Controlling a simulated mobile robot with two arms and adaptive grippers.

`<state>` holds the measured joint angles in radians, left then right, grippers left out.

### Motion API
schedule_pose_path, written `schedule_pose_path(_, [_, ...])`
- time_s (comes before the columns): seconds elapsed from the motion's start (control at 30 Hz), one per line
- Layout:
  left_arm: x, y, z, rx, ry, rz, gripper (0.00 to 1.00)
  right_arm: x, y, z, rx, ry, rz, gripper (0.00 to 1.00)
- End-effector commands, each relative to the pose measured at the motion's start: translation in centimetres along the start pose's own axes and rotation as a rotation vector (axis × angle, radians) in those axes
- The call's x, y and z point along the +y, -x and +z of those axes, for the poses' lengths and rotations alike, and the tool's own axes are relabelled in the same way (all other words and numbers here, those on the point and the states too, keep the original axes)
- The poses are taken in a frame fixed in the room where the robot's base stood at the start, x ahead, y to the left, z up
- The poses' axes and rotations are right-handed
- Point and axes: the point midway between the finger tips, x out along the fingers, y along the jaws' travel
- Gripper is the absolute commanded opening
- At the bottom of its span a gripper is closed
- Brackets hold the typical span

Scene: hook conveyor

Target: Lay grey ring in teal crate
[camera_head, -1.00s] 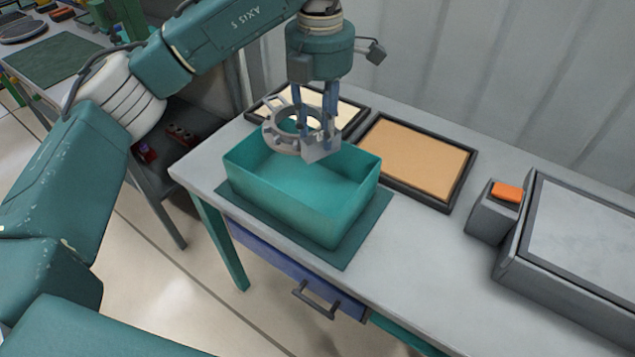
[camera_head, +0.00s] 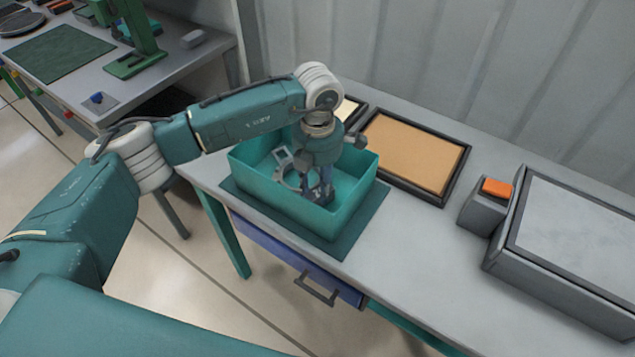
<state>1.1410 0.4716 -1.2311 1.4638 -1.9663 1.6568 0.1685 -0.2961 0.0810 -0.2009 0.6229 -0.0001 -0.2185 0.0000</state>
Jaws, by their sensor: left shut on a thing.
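The teal crate (camera_head: 342,223) stands on a dark green mat (camera_head: 352,240) on the grey workbench. My left gripper (camera_head: 316,192) reaches down inside the crate and is shut on the grey ring (camera_head: 290,182). The ring shows inside the crate, left of the fingers, with its square tab (camera_head: 283,155) near the back wall. The gripper and the crate's front wall hide part of the ring. I cannot tell whether the ring touches the crate floor. My right gripper is not in view.
A tan framed panel (camera_head: 415,152) lies behind the crate, with a pale one (camera_head: 348,110) partly hidden beside it. A grey box with an orange top (camera_head: 497,188) and a large grey-topped unit (camera_head: 575,230) stand right. A blue drawer (camera_head: 290,262) is below.

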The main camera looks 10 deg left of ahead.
Motion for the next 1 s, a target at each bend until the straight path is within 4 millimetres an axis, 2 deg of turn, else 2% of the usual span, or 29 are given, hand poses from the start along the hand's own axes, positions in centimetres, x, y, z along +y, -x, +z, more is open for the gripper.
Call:
schedule_pose_path(0.33, [0.1, -0.4, 0.1, -0.002, -0.001, 0.002, 0.00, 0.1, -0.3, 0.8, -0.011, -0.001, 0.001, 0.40])
schedule_pose_path(0.37, [0.0, -0.5, 0.1, -0.001, 0.000, 0.002, 0.32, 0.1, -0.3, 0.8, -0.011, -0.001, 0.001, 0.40])
schedule_pose_path(0.43, [0.0, -0.4, 0.0, -0.001, 0.000, 0.001, 0.46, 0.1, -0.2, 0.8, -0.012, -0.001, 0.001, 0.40])
schedule_pose_path(0.47, [0.0, -0.4, 0.0, -0.001, 0.000, 0.001, 0.49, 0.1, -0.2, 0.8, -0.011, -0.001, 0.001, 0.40])
schedule_pose_path(0.8, [0.1, 0.1, 0.0, -0.001, 0.000, 0.001, 0.49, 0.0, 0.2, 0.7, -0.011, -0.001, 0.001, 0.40])
schedule_pose_path(0.87, [0.1, 0.3, 0.1, -0.004, 0.000, 0.002, 0.49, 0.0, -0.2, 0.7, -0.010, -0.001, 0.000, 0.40])
schedule_pose_path(1.0, [0.1, 2.6, 0.1, -0.005, -0.002, 0.004, 0.49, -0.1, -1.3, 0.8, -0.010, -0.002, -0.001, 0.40])
